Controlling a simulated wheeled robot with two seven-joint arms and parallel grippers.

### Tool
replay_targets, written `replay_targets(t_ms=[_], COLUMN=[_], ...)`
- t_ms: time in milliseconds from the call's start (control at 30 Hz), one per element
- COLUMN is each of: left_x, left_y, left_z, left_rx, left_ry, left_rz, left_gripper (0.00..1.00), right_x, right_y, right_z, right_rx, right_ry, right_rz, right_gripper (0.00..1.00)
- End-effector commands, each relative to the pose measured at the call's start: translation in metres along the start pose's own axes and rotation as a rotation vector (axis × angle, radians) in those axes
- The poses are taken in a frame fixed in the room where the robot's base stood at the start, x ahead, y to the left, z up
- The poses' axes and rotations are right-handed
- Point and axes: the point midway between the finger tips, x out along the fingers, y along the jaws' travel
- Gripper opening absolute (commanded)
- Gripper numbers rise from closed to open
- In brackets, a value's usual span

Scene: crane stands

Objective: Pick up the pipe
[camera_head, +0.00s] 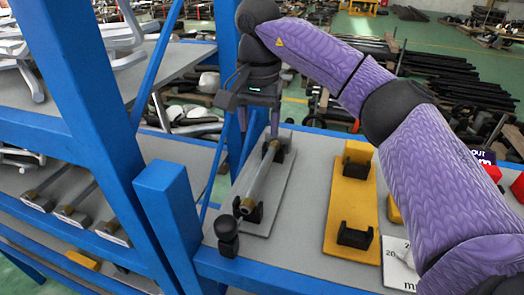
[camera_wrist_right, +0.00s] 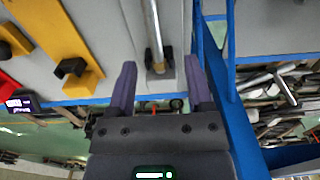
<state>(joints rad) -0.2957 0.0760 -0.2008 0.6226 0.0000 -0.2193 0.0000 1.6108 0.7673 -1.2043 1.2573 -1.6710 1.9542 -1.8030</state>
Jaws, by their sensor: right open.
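The pipe (camera_head: 258,178) is a grey metal rod with brass-coloured ends, lying in two black cradles on a grey board (camera_head: 280,197) on the table. It also shows in the right wrist view (camera_wrist_right: 153,25), running away from the camera at the top. My right gripper (camera_head: 259,128) is above the far end of the pipe, its two purple fingers pointing down. In the right wrist view the gripper (camera_wrist_right: 159,66) is open and empty, with the pipe's end beyond and between its fingertips. I cannot see my left gripper.
A yellow stand (camera_head: 338,222) with two empty black cradles is right of the board. A blue post (camera_head: 172,210) and blue frame rise at the left. A black cylinder (camera_head: 227,230) stands near the board's front. A white numbered card (camera_head: 397,268) lies at the front right.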

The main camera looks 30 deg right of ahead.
Motion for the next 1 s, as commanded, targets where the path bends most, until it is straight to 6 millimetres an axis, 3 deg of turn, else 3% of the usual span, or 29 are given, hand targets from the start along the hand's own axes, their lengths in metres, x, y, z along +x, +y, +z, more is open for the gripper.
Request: replay_targets(t_ms=[433, 700, 767, 1000], left_x=[-0.032, -0.032, -0.032, -0.031], left_y=[-0.003, -0.003, -0.003, -0.002], left_z=[0.004, 0.002, 0.001, 0.001], left_rx=[0.001, 0.001, 0.001, 0.000], left_ry=[-0.014, -0.009, -0.009, -0.007], left_rz=[-0.004, -0.004, -0.004, -0.003], left_gripper=[0.59, 0.59, 0.59, 0.59], right_x=[0.078, 0.089, 0.089, 0.089], right_y=[0.008, 0.007, 0.007, 0.007], right_z=[0.002, 0.002, 0.002, 0.002], right_rx=[0.001, 0.001, 0.001, 0.001], right_ry=[-0.003, -0.001, -0.001, -0.001], right_rz=[0.003, -0.001, -0.001, -0.001], right_gripper=[0.66, 0.66, 0.55, 0.04])
